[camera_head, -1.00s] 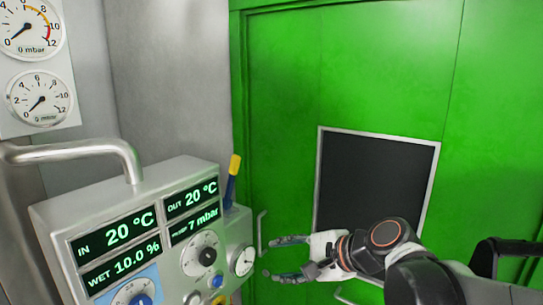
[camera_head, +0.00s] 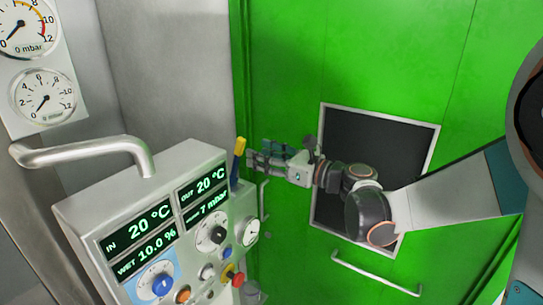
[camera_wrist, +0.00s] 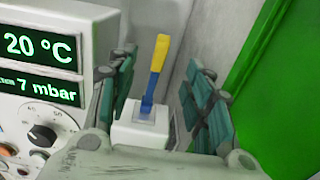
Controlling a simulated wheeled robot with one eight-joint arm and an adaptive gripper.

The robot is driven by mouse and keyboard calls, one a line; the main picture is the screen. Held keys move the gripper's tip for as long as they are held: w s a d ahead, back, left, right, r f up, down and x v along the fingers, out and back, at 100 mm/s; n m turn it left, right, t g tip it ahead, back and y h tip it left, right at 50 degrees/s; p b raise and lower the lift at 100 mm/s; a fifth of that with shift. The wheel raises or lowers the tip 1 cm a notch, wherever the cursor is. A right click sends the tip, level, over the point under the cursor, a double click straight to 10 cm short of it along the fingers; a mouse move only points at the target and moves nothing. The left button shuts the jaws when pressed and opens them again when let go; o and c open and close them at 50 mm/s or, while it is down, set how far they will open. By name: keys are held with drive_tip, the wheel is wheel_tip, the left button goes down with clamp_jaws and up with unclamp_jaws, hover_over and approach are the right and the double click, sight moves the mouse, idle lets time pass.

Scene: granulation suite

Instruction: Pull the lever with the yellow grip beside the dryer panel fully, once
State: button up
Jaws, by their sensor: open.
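The lever with the yellow grip (camera_head: 240,146) stands upright on the right side of the dryer panel (camera_head: 75,213). Its blue shaft shows below the grip. In the wrist view the lever (camera_wrist: 158,55) rises from a small white housing (camera_wrist: 138,131) and appears between my two open fingers. My gripper (camera_head: 250,155) is open and empty, with its fingertips pointing left close to the lever in the head view. I cannot tell whether either finger touches the lever. The lever's base is hidden behind the panel in the head view.
The panel carries displays, knobs and buttons, including a red knob (camera_head: 238,280). A metal pipe handle (camera_head: 85,152) sits above it. Behind is a green door (camera_head: 380,60) with a dark window (camera_head: 370,135) and a handle (camera_head: 375,273). Two gauges hang at upper left.

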sight(243, 148)
drive_tip(key=shift+b+x, duration=0.35)
drive_tip(key=shift+x, duration=3.5)
drive_tip(key=c, duration=1.1)
drive_tip(key=shift+s+d+f+b, duration=0.4)
drive_tip(key=shift+s+d, duration=0.1)
drive_tip(key=shift+d, duration=0.1)
drive_tip(key=shift+s+d+f+b, duration=0.35)
drive_tip(key=shift+s+d, duration=0.1)
drive_tip(key=shift+d, duration=0.15)
